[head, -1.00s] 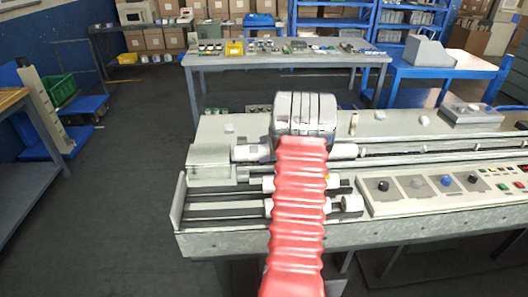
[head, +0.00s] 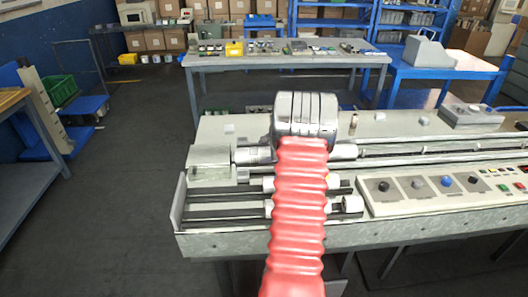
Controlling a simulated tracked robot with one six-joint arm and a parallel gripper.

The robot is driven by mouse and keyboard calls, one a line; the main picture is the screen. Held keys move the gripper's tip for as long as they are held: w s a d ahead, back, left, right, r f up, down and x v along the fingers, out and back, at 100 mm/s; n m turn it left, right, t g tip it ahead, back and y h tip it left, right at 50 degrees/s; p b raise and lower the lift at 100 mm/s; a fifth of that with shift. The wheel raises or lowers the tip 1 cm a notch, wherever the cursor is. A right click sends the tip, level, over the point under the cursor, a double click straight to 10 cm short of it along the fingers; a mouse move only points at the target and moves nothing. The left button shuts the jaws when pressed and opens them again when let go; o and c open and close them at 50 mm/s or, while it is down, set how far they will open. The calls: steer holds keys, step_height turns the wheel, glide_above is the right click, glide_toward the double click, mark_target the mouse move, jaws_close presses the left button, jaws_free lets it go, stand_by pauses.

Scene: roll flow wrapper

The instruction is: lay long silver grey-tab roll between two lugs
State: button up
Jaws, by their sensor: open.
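My arm, in a red ribbed sleeve, reaches up the middle of the head view over the flow wrapper (head: 400,225). It ends against a shiny banded silver drum, which I cannot surely tell as my wrist or a machine part. My gripper's fingers do not show; they are hidden behind the arm and drum. I cannot single out the long silver grey-tab roll or the two lugs. A shiny cylinder (head: 255,155) lies left of the drum, and pale cylinders show beside the sleeve on the rails (head: 225,198).
The control panel (head: 445,188) with knobs is at the right of the machine. A grey box (head: 471,115) stands on its back right. A grey table (head: 285,60) with several small items is behind. Dark floor (head: 110,215) is clear at the left.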

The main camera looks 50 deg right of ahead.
steer(key=v, duration=1.3)
steer(key=shift+r, duration=0.3)
steer(key=shift+s, duration=0.15)
stand_by(0.4)
steer(key=w+a+r+n+g+y, duration=0.1)
steer(key=w+a+r+n, duration=0.2)
steer(key=a, duration=0.8)
steer(key=w+a+r+n+y, duration=0.1)
steer(key=a+r+n, duration=0.35)
steer(key=a, duration=0.65)
steer(key=w+a+r+n+g+y, duration=0.1)
steer(key=w+a+r+n, duration=0.3)
steer(key=a, duration=0.7)
steer(key=s+a+n, duration=1.4)
steer(key=s+a, duration=0.5)
steer(key=a, duration=0.4)
steer(key=shift+f+n+g+h, duration=0.35)
steer(key=shift+f+g+h, duration=0.05)
steer(key=shift+f, duration=0.05)
steer(key=shift+s, duration=0.15)
